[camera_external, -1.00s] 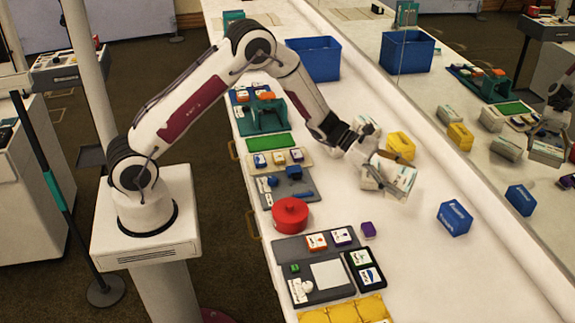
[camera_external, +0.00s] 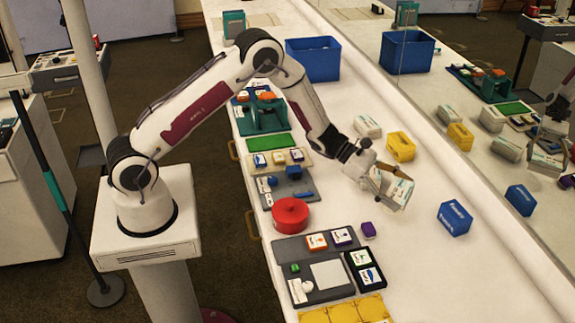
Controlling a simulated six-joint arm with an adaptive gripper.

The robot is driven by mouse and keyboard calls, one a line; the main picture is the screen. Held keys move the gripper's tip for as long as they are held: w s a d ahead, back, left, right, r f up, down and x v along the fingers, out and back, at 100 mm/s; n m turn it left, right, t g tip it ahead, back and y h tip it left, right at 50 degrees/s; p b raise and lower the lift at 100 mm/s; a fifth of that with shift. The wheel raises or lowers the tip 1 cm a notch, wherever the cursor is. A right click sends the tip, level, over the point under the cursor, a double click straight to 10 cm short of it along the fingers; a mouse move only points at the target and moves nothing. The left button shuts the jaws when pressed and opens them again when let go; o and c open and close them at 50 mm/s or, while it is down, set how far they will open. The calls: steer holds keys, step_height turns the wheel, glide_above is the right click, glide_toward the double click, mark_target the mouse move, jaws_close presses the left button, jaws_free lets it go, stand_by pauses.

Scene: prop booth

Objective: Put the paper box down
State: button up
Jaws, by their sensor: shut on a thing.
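My gripper (camera_external: 388,182) is in the middle of the white counter, reaching down and to the right. It is shut on a white paper box (camera_external: 402,193) with greenish print, held tilted at the fingertips. I cannot tell whether the box's lower edge touches the counter. Another white box (camera_external: 367,126) stands behind my gripper, apart from it.
A yellow box (camera_external: 401,147) stands close behind the held box, and a blue box (camera_external: 454,218) stands to its right. A red round pot (camera_external: 290,214) and several trays line the left edge. A blue bin (camera_external: 314,59) is at the back. The counter's front right is clear.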

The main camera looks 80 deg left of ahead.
steer(key=shift+f, duration=1)
steer(key=shift+f, duration=0.1)
steer(key=shift+f, duration=1.8)
steer(key=shift+f, duration=0.1)
steer(key=o, duration=1.4)
steer(key=shift+c, duration=0.2)
steer(key=shift+s+a+r, duration=0.35)
steer(key=shift+s+a, duration=0.05)
steer(key=shift+a, duration=0.1)
steer(key=v, duration=1)
steer(key=shift+s+a+r, duration=0.1)
steer(key=shift+s+r, duration=0.05)
steer(key=shift+s, duration=0.1)
